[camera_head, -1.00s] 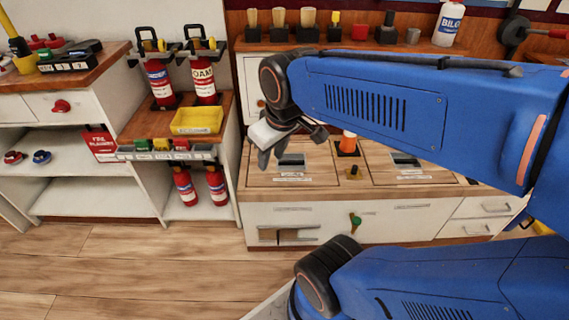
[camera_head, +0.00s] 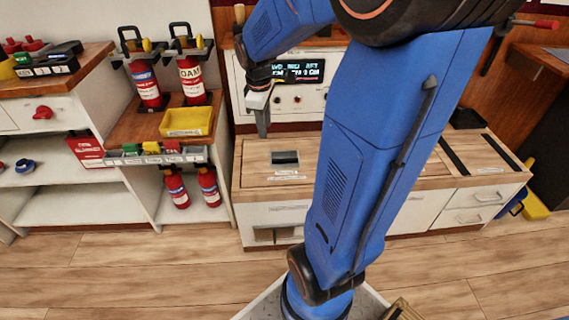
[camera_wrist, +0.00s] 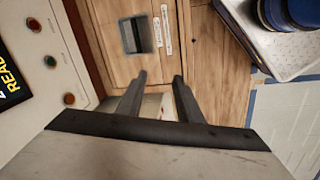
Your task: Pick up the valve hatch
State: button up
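A wooden hatch (camera_head: 257,158) with a dark recessed handle (camera_head: 285,158) and a white label lies flat in the counter top. The label is too small to read, so I cannot tell for sure that it is the valve hatch. In the wrist view the hatch (camera_wrist: 103,40) shows its handle (camera_wrist: 134,36) beyond my fingertips. My gripper (camera_head: 263,135) points down above the hatch's back left part, apart from it. In the wrist view my gripper (camera_wrist: 159,77) has its two fingers apart, with nothing between them. My arm hides the counter to the right of the hatch.
A white control panel (camera_head: 300,115) with a lit screen (camera_head: 299,71) and knobs stands upright behind the counter, close to my gripper. To the left are fire extinguishers (camera_head: 192,78), a yellow bin (camera_head: 187,121) and shelves. The floor (camera_head: 130,265) in front is clear.

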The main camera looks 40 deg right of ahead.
jog(key=w+d+f+n+g, duration=0.25)
jog(key=w+d+f, duration=0.25)
jog(key=d+f, duration=0.4)
send_over(285, 160)
jog(key=shift+n+t, duration=0.35)
jog(key=shift+n, duration=0.1)
notch_tip(285, 160, down, 11)
jog(key=shift+w+a+r, duration=0.1)
jog(key=shift+w+a, duration=0.05)
jog(key=shift+d+f, duration=0.15)
jog(key=shift+f, duration=1.5)
jog(key=shift+d+f, duration=0.1)
jog(key=shift+f, duration=1.55)
grip_shut()
